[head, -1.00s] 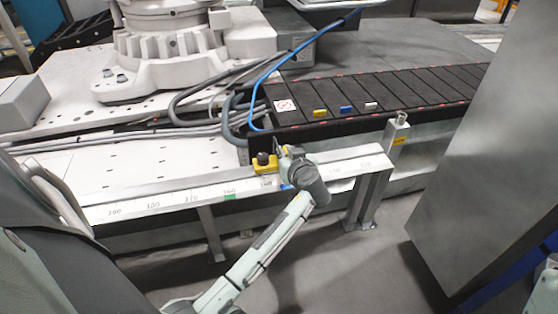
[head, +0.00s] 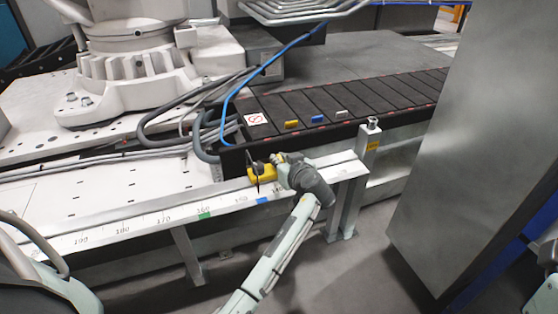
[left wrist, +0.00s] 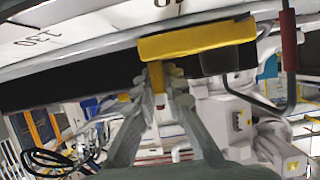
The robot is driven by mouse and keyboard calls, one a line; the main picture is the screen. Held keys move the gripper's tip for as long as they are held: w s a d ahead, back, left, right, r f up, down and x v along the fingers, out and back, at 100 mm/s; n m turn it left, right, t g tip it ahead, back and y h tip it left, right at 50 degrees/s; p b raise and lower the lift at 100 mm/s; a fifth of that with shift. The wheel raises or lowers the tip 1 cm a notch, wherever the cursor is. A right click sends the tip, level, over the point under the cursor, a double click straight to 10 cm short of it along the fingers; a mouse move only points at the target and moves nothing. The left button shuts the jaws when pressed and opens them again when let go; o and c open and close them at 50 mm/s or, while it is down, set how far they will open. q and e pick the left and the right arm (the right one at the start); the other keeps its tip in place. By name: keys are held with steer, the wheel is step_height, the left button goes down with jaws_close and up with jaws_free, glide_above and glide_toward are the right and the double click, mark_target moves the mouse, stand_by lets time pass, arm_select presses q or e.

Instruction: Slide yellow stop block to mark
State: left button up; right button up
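The yellow stop block (head: 262,174) sits on the scale rail (head: 140,228), with a black knob on top and a thin dark pointer reaching down over the scale. A blue mark (head: 263,200) lies just below the block, close to the pointer's tip. A green mark (head: 205,215) lies farther left, near 160. My left gripper (head: 281,164) is at the block's right side. In the left wrist view, the yellow block (left wrist: 197,40) spans the top, and my left gripper's fingers (left wrist: 165,82) close around its yellow tab. My right gripper is out of view.
A black slatted conveyor (head: 345,100) with small coloured blocks lies behind the rail. A post (head: 368,140) stands at the rail's right end. A tall grey cabinet (head: 460,140) fills the right. Blue and grey cables (head: 185,115) run behind.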

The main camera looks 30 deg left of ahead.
arm_select(q)
steer(key=o, duration=0.4)
steer(key=shift+s+a, duration=0.1)
steer(key=shift+s, duration=0.05)
